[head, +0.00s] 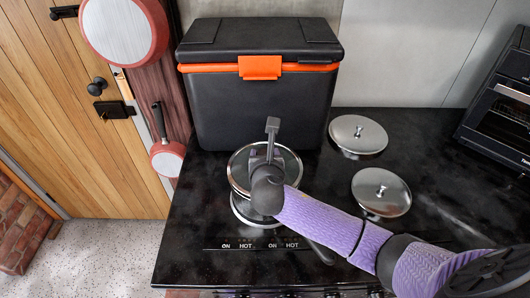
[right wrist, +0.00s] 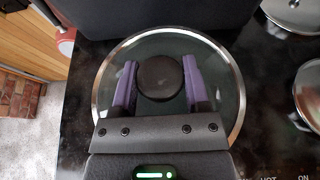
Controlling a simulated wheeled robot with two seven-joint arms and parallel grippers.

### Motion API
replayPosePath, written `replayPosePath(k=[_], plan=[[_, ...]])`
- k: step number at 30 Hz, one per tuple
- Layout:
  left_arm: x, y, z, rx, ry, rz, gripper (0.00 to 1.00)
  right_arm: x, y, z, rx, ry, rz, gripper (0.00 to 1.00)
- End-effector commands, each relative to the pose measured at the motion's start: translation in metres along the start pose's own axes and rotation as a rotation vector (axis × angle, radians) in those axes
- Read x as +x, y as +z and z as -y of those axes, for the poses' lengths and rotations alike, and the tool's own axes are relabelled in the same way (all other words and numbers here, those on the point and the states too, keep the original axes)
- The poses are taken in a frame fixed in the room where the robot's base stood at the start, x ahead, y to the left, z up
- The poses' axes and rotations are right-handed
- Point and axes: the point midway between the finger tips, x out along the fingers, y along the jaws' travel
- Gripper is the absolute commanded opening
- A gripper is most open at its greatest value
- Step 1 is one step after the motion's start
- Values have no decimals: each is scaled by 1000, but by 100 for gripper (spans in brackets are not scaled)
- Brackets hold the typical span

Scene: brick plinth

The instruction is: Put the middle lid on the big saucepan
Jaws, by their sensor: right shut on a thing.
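My right gripper (head: 266,158) reaches in from the right. Its purple fingers (right wrist: 158,85) are shut on the black knob (right wrist: 160,77) of a glass lid with a steel rim. The glass lid (head: 292,164) is above a steel saucepan (head: 243,212), whose lower part shows below the lid's near edge. A dark handle (head: 322,252) sticks out toward the front right, partly behind my arm. Whether the lid rests on the pan or hangs just over it, I cannot tell. The glass lid (right wrist: 110,60) looks about level. My left gripper is out of view.
Two steel lids, a back one (head: 345,130) and a front one (head: 370,198), lie right of the pan. A black cooler box (head: 260,112) with an orange latch stands close behind. An oven (head: 505,110) is at the right. Red pans hang at the left.

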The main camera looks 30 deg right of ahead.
Motion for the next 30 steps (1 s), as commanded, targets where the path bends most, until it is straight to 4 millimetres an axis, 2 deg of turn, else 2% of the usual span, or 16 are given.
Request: replayPosePath(k=[14,27,28,30], plan=[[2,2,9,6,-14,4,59,2,-4,0,1,0,1,0],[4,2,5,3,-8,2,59,4,-10,0,1,1,1,0],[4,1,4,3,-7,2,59,4,-10,0,1,1,1,61],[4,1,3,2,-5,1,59,4,-10,0,1,1,1,76]])
